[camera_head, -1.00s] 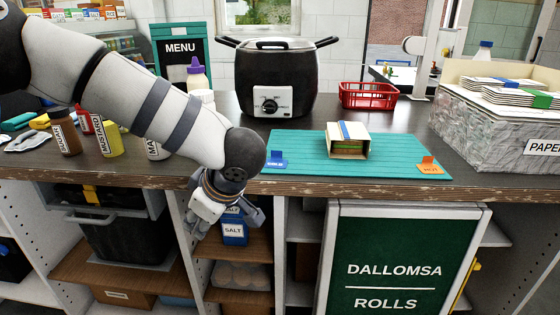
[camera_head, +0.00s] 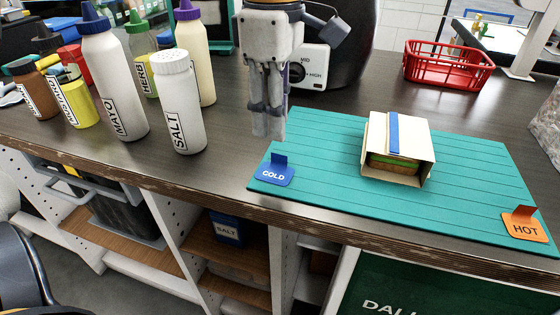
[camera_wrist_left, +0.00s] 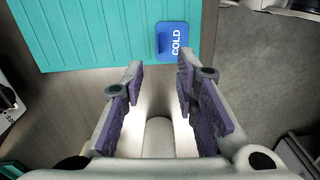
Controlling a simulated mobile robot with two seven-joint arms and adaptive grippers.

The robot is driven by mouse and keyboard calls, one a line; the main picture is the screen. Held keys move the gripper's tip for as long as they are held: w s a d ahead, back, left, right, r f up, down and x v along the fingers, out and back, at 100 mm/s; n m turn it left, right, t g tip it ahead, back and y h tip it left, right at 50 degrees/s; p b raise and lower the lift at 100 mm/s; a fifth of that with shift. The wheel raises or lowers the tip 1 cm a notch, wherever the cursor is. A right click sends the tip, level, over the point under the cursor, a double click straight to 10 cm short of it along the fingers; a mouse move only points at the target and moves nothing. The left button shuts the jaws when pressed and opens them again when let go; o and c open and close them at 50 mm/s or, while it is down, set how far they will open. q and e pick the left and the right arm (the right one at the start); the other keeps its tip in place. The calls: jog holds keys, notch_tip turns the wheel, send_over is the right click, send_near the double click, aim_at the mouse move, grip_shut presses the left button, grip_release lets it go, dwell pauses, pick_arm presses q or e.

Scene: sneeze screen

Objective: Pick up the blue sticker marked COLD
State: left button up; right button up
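The blue COLD sticker (camera_head: 273,174) is a small folded tab. Its lettered flap lies at the left front corner of the teal ribbed mat (camera_head: 330,205) and its other flap stands up. It also shows in the left wrist view (camera_wrist_left: 173,40), beyond my fingertips. My left gripper (camera_head: 268,138) points down above the dark counter, just behind and slightly left of the sticker. In the left wrist view its fingers (camera_wrist_left: 160,72) are spread apart with nothing between them. My right gripper is not in view.
A boxed sandwich (camera_head: 395,150) sits mid-mat and an orange HOT sticker (camera_head: 525,226) is at its right front corner. A salt shaker (camera_head: 181,105) and several bottles stand left of my gripper. A black cooker (camera_head: 345,50) and red basket (camera_head: 445,66) are behind.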

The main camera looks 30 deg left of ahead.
aim_at(279, 155)
pick_arm(q)
jog(key=f, duration=0.7)
jog(key=shift+w+d, duration=0.1)
jog(key=shift+d, duration=0.15)
jog(key=shift+r, duration=0.1)
grip_shut()
